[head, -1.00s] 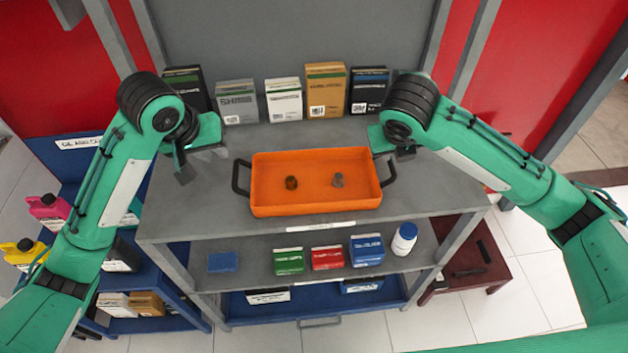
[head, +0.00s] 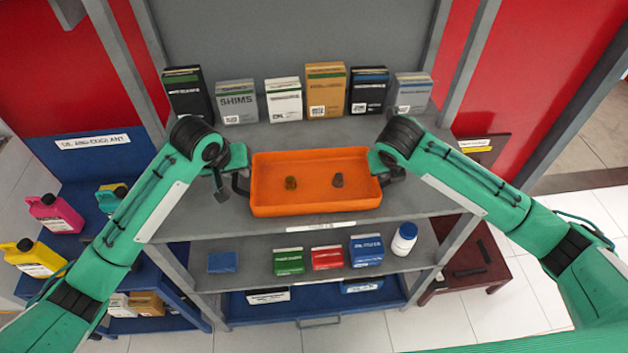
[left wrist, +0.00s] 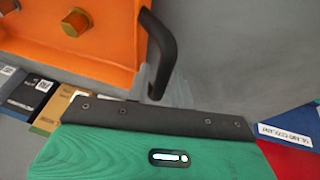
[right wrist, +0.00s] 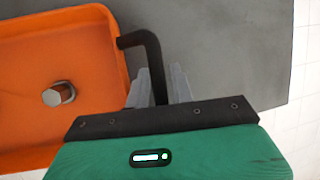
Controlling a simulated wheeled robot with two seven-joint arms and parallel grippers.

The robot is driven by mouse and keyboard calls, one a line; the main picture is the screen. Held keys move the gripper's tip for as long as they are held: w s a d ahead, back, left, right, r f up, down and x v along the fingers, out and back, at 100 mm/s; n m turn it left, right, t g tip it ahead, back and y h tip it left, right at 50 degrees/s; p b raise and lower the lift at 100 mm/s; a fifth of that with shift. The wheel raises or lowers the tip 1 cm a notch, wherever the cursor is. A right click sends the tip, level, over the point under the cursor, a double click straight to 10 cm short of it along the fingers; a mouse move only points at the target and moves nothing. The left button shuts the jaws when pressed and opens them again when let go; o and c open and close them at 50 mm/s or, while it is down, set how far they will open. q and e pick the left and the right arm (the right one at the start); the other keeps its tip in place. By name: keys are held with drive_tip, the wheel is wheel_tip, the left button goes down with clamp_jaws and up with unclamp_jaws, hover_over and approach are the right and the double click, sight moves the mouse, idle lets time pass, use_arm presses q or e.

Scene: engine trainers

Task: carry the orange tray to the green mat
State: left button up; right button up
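The orange tray (head: 315,207) lies flat on the grey shelf top, with a dark handle at each short end. A brass-coloured hex piece (head: 291,183) and a duller grey-brown one (head: 338,180) sit inside it. My left gripper (head: 231,186) is at the tray's left handle (left wrist: 164,45), its fingers apart; the handle partly hides them in the left wrist view. My right gripper (right wrist: 160,87) is open, with pale fingers on either side of the right handle (right wrist: 152,52). I see no green mat in any view.
Several boxes, including a tan one (head: 326,92), stand along the back of the shelf top. A lower shelf holds small boxes and a white bottle (head: 404,238). A blue rack with jugs (head: 55,215) is at left; a dark red low table (head: 470,265) is at right.

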use_arm(q)
clamp_jaws()
use_arm(e)
clamp_jaws()
use_arm(q)
drive_tip(key=shift+r, duration=0.15)
use_arm(e)
drive_tip(key=shift+r, duration=0.2)
